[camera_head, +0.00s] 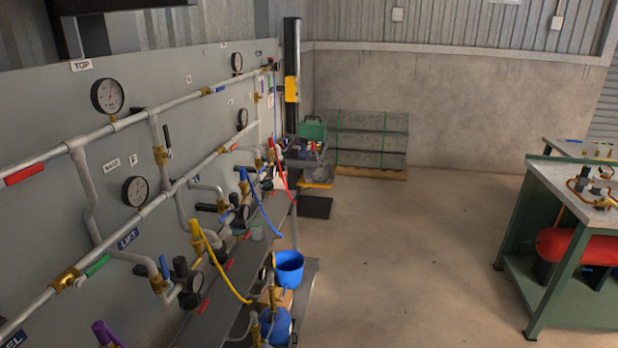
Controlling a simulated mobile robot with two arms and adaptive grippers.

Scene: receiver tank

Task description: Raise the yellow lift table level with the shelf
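A low yellow platform edge (318,184), which looks like the lift table, shows at the far end of the pipe wall, close to the floor. Grey parts stand just above it, and pipes partly hide it. A tall dark column (291,50) with a yellow block (291,88) stands behind it. A blue label reading LIFT (128,238) is on the panel near a pipe with a green-handled valve (97,266). A long dark shelf (240,268) runs along the panel's foot; I cannot tell whether it is the task's shelf. Neither gripper is in view.
Pipes, gauges (107,96) and coloured hoses (225,264) stick out from the left panel. A blue bucket (288,268) stands beside it. A green workbench (545,262) with a red tank (575,246) is at right. The concrete floor (400,260) between is clear.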

